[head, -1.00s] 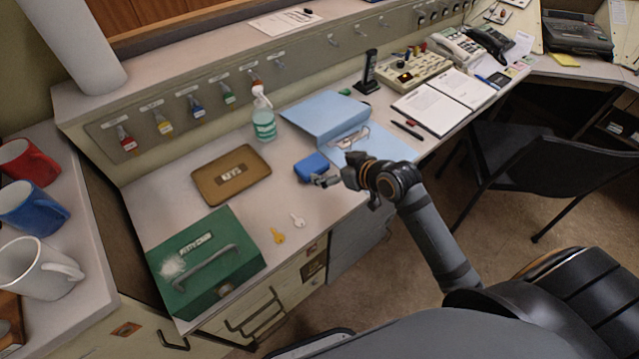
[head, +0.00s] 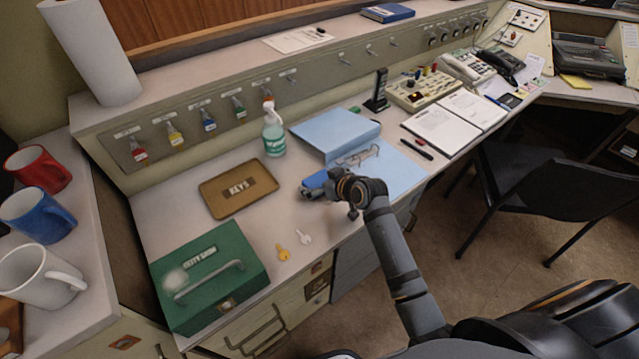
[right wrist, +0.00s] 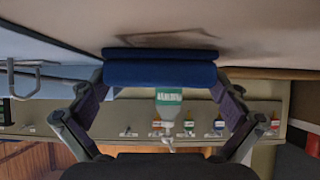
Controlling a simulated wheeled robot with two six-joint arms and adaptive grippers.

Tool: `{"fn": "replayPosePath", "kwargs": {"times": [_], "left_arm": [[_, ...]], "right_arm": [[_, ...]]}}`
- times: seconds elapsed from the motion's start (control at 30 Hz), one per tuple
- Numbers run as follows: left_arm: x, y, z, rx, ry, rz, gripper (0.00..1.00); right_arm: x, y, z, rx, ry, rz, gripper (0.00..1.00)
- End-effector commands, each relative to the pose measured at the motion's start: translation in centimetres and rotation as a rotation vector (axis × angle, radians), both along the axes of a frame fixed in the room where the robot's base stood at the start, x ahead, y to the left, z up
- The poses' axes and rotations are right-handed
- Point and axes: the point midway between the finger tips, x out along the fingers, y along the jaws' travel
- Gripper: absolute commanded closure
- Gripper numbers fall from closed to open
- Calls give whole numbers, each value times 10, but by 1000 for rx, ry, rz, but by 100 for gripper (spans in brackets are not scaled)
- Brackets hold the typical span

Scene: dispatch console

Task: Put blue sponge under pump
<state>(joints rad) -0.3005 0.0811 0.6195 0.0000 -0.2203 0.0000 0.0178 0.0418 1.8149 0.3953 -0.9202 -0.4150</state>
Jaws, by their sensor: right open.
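The blue sponge (head: 316,180) lies on the desk in front of the blue folder, partly hidden by my right gripper. In the right wrist view the sponge (right wrist: 160,74) spans the space between the fingers. My right gripper (head: 312,191) is open, with its fingertips at the sponge's two ends; I cannot tell whether they touch it. The pump bottle (head: 273,135), clear with a green label and white head, stands upright left of and behind the sponge. It also shows upside down in the right wrist view (right wrist: 169,100). My left gripper is out of view.
A brown keys tray (head: 238,189) lies left of the sponge. A green box (head: 208,275) and two keys (head: 293,245) are nearer the front left. Desk between sponge and bottle looks clear.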

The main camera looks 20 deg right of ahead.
Motion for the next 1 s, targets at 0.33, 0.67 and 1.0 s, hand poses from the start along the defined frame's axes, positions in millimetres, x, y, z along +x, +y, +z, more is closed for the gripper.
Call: {"fn": "replayPosePath", "kwargs": {"times": [0.33,0.67,1.0], "left_arm": [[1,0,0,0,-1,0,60],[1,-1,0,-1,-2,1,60],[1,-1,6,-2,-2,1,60]], "right_arm": [[0,0,0,-1,0,-1,23],[0,0,0,-1,0,-1,44],[-5,0,40,-1,-3,-1,44]]}}
